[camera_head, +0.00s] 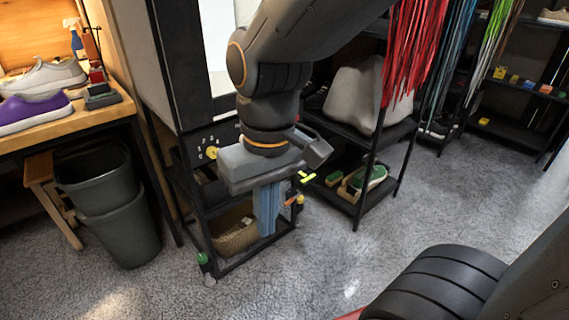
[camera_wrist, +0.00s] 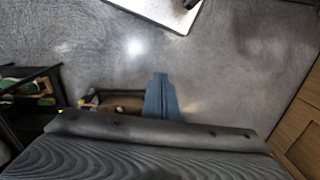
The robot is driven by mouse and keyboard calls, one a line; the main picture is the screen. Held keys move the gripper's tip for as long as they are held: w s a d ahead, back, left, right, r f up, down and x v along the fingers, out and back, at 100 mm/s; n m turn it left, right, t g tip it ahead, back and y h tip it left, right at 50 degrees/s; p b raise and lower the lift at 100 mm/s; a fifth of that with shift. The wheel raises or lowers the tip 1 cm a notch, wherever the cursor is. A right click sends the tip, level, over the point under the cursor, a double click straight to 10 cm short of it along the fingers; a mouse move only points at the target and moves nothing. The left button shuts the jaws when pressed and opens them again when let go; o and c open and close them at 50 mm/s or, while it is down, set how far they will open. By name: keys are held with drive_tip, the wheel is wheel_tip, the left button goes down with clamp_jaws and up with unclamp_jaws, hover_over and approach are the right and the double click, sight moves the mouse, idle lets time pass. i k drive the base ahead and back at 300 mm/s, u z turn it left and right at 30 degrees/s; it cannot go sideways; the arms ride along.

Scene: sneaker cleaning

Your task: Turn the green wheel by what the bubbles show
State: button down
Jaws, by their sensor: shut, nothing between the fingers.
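My gripper (camera_head: 266,233) points down in front of the black-framed stand, its blue-grey fingers together and empty. The shut fingers also show in the wrist view (camera_wrist: 160,76), above the floor. A small green part (camera_head: 203,258), possibly the green wheel, is low at the stand's front left corner, left of my fingers and apart from them. A yellow-green handle (camera_head: 307,177) sticks out at the stand's right side, just right of my gripper body. A yellow knob (camera_head: 211,153) with white marks around it is on the dark panel. I cannot make out any bubbles; my arm hides part of the cabinet.
A wicker basket (camera_head: 234,230) sits low in the stand. Dark bins (camera_head: 120,225) and a wooden bench (camera_head: 80,118) with sneakers are at the left. A black rack (camera_head: 345,196) with shoes and hanging laces is behind at the right.

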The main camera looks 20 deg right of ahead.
sight(202, 258)
drive_tip(key=u, duration=0.1)
drive_tip(key=k, duration=0.3)
drive_tip(key=z, duration=0.05)
drive_tip(key=i, duration=0.6)
drive_tip(key=u, duration=0.85)
drive_tip(key=i, duration=0.35)
drive_tip(key=u, duration=0.3)
